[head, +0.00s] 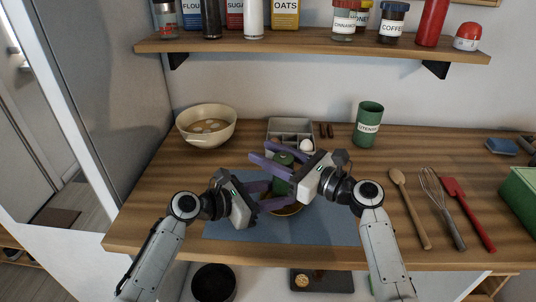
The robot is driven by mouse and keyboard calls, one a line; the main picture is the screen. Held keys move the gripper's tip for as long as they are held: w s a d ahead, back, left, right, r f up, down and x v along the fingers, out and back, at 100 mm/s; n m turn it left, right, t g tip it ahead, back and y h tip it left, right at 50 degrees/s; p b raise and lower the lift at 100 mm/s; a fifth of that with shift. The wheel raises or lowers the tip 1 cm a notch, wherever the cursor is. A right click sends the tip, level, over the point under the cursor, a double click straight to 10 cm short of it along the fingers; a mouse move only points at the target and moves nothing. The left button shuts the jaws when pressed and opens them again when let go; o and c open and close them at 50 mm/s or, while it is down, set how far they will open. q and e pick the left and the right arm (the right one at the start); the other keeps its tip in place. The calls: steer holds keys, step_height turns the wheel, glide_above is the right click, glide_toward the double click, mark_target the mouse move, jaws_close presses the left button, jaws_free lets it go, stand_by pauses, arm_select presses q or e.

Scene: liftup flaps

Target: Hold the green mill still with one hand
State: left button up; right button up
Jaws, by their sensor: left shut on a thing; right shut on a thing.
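The green mill (281,187) stands upright at the middle of the counter, over a round brown-rimmed dish (287,211) on the blue mat. My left gripper (277,194) comes in low from the left, its purple fingers shut on the mill's lower body. My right gripper (270,157) comes from the right, its purple fingers shut around the mill's top. The fingers and gripper bodies hide much of the mill and part of the dish.
The blue mat (335,225) lies under the work. A grey divided tray (290,126) with an egg stands behind. A cream bowl (207,125) is back left, a green utensil pot (369,130) back right. A wooden spoon (412,210), whisk and red spatula lie right.

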mark_target(292, 165)
steer(key=o, duration=1.1)
steer(key=shift+c, duration=0.2)
steer(key=v, duration=1.2)
